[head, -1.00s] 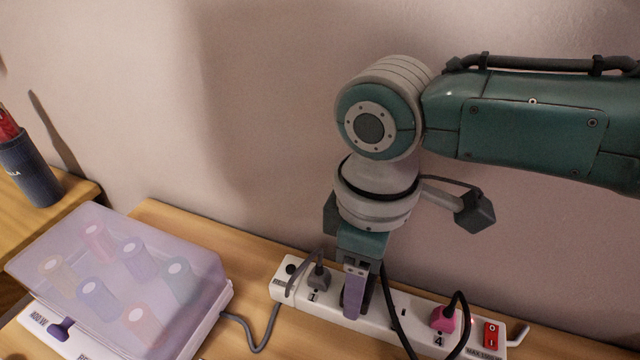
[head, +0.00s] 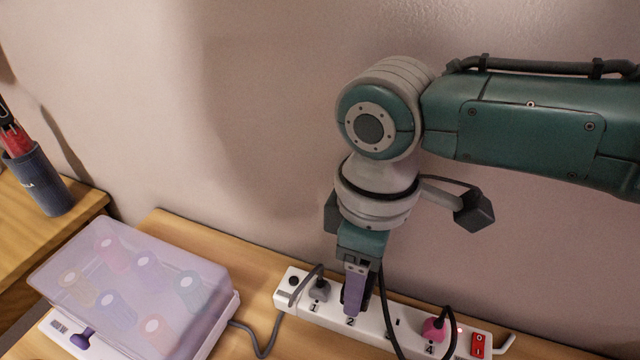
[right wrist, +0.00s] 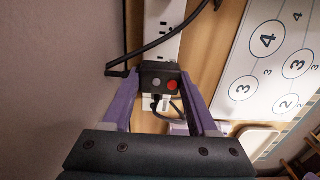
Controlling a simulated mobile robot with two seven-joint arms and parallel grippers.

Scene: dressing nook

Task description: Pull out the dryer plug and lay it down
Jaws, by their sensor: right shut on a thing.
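The dryer plug is most likely the black block (right wrist: 160,80) with a grey and a red button in the right wrist view. My right gripper (right wrist: 160,90) is shut on it, a purple finger on each side. In the head view the right gripper (head: 354,298) points down over the white power strip (head: 375,324) near the socket marked 2, and its fingers hide most of the plug. I cannot see clearly whether the prongs are clear of the socket. A black cord (head: 386,310) hangs beside the fingers. My left gripper is not in view.
A grey plug (head: 319,290) sits in socket 1 and a pink plug (head: 433,328) in socket 4, beside a red switch (head: 478,345). A lidded roller box (head: 190,255) stands left. The wall is close behind. A numbered white board (right wrist: 275,50) lies right in the wrist view.

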